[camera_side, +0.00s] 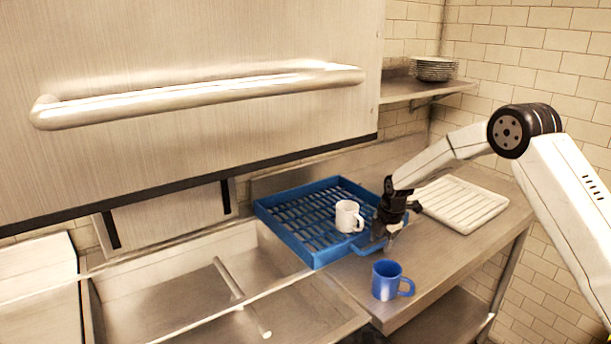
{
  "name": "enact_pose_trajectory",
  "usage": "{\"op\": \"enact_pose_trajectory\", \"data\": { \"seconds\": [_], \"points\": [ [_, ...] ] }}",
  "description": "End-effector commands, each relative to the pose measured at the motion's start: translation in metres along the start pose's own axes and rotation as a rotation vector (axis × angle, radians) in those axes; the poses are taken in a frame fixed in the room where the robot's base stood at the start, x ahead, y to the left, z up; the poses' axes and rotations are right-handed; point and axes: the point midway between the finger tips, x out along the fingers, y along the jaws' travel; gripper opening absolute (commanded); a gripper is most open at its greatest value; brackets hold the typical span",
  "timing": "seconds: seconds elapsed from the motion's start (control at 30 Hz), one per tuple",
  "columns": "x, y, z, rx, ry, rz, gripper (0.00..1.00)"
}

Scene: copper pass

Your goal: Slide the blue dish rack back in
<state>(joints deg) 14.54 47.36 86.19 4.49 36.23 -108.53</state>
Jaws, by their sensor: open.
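The blue dish rack (300,222) lies on the steel counter at the edge of the sink, partly under the raised metal hood. A white mug (347,216) stands inside it, near its right side. A blue handle loop sticks out from the rack's right side, towards the counter. My gripper (391,238) is open at this handle, pointing down. Whether its fingers straddle the handle or touch it cannot be told, as the gripper's dark body hides part of that side.
A blue mug (386,281) stands on the counter in front of my gripper. A white ribbed tray (461,204) lies behind and to the right. The raised hood with its long bar handle (200,94) hangs over the rack's left part. Plates (433,69) are stacked on a wall shelf.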

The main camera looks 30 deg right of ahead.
Motion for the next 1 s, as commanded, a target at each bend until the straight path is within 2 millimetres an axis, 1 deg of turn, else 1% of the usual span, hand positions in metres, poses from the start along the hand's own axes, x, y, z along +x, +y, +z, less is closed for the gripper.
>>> {"op": "enact_pose_trajectory", "data": {
  "seconds": [0.27,0.3,0.37,0.4,0.47,0.5,1.0],
  "points": [
    [0.0016,0.0002,0.0,0.0,0.0,0.001,0.58],
    [0.0016,0.0002,-0.0001,0.0,0.0,0.001,0.55],
    [0.0015,0.0002,0.0,0.0,0.0,0.001,0.36],
    [0.0015,0.0001,0.0,0.0,0.0,0.001,0.23],
    [0.0015,0.0001,0.0,0.0,0.0,0.0,0.04],
    [0.0015,0.0001,0.0,0.0,0.0,0.001,0.0],
    [0.0013,0.0003,0.0001,0.0,0.0,0.001,0.0]
  ]
}}
